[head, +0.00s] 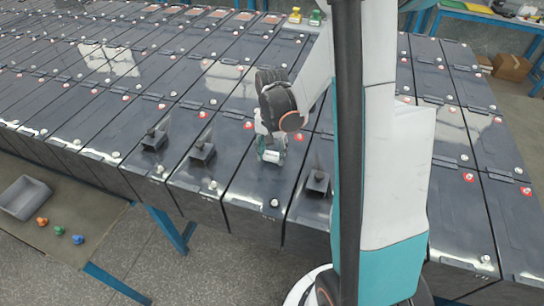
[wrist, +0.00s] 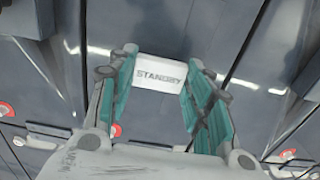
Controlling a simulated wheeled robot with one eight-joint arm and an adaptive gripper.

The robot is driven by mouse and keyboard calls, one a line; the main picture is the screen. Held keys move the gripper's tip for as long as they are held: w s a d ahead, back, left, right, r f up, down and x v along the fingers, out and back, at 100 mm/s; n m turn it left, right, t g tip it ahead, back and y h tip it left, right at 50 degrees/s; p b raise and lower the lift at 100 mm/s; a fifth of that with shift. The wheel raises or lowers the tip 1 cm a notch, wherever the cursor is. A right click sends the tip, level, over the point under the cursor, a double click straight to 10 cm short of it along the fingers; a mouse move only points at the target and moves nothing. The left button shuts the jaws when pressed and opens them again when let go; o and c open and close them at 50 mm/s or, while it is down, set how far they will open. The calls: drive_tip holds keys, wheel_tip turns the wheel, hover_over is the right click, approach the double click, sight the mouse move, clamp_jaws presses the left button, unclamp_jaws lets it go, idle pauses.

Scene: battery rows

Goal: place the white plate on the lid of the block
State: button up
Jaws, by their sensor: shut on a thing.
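The white plate (wrist: 160,72), marked "STANDBY", sits between the two teal fingers of my gripper (wrist: 162,80) in the wrist view. My gripper is shut on it, with a finger at each side edge. In the head view, my gripper (head: 271,150) points down over a dark block lid (head: 262,186) in the front row, and the white plate (head: 271,156) shows at its fingertips. I cannot tell whether the plate touches the lid or is held just above it.
Dark box-shaped stands (head: 203,150) rise from neighbouring lids, with another stand (head: 318,182) to the right. White and red terminals (head: 274,203) dot the lids. A grey bin (head: 24,197) and small coloured pieces (head: 59,230) lie at lower left. My arm hides part of the rows.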

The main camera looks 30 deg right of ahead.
sight(272, 155)
drive_tip(key=shift+f, duration=0.85)
drive_tip(key=shift+f, duration=0.1)
drive_tip(key=shift+f+b, duration=0.15)
drive_tip(key=shift+b, duration=0.15)
drive_tip(key=o, duration=0.9)
drive_tip(key=shift+c, duration=0.2)
drive_tip(key=shift+r, duration=0.2)
wheel_tip(272, 155, up, 12)
drive_tip(key=p, duration=0.3)
drive_tip(key=shift+w, duration=0.1)
